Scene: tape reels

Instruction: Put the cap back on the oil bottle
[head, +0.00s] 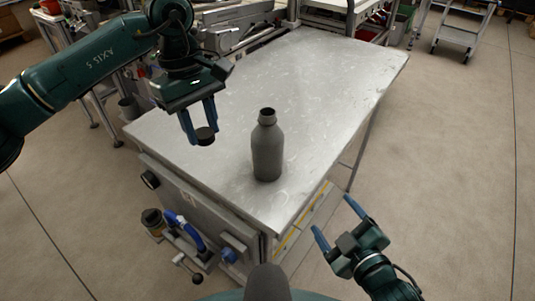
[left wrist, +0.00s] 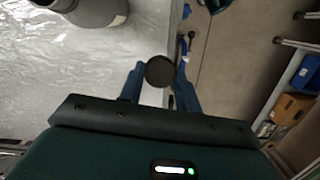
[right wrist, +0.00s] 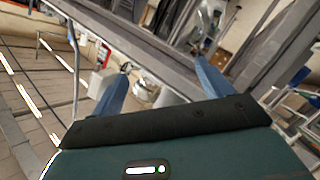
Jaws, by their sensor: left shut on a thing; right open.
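The grey oil bottle (head: 267,148) stands upright on the metal table, its neck bare and without a cap. Part of the bottle (left wrist: 95,10) shows at the top left of the left wrist view. My left gripper (head: 201,128) is shut on the dark round cap (head: 205,136), to the left of the bottle and above the table's near left edge. The cap (left wrist: 159,71) sits between the blue fingertips in the left wrist view. My right gripper (head: 335,225) is open and empty, off the table's near right side, well apart from the bottle.
The metal table (head: 315,80) is otherwise bare, with free room behind and right of the bottle. Below its near edge are a valve and a blue hose (head: 185,228). Benches and machines stand behind, and a cart (head: 462,30) is at the far right.

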